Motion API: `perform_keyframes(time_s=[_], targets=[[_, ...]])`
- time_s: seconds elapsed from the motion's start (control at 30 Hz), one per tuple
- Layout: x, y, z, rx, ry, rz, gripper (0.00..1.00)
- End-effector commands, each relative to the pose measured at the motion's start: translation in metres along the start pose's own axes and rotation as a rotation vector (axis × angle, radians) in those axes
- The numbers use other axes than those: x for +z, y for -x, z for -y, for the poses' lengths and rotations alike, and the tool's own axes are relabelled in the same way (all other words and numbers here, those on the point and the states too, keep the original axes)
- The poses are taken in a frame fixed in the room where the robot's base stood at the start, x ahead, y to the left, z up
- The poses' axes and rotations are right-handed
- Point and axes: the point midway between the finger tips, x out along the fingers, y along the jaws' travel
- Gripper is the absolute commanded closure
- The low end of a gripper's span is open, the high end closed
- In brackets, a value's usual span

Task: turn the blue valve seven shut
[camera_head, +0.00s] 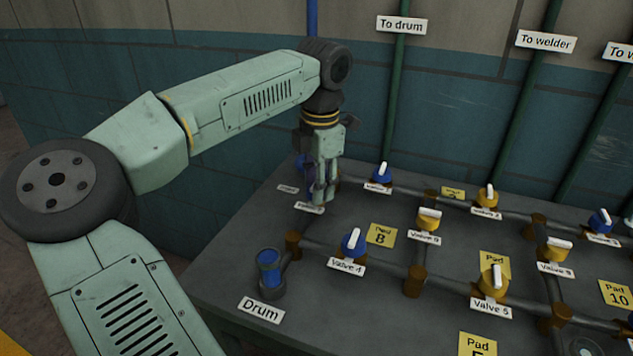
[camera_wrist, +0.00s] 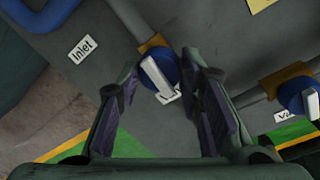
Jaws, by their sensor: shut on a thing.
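My gripper (camera_head: 322,196) reaches down over the far left part of the table in the head view. In the wrist view my gripper (camera_wrist: 163,75) has its two fingers on either side of a blue valve (camera_wrist: 171,66) with a white handle (camera_wrist: 156,78), and it is shut on it. The handle lies at a slant between the fingers. The valve's label (camera_wrist: 172,97) is partly covered and its number cannot be read. In the head view a label (camera_head: 309,207) lies by the fingertips, too small to read, and the fingers hide most of the held valve.
Another blue valve (camera_head: 381,175) stands to the right of my gripper. Blue Valve 4 (camera_head: 353,243) and the blue-topped Drum fitting (camera_head: 269,272) are nearer. Yellow valves (camera_head: 428,219) and brown pipe joints fill the right side. An Inlet label (camera_wrist: 83,48) lies left in the wrist view.

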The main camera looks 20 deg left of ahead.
Motion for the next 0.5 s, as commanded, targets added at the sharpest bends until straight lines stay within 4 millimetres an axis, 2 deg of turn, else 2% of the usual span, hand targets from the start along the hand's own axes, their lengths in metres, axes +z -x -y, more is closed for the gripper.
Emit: perform_keyframes(time_s=[0.5], targets=[[-0.0012,0.0000,0.0000,-0.003,-0.408,0.032,0.94]])
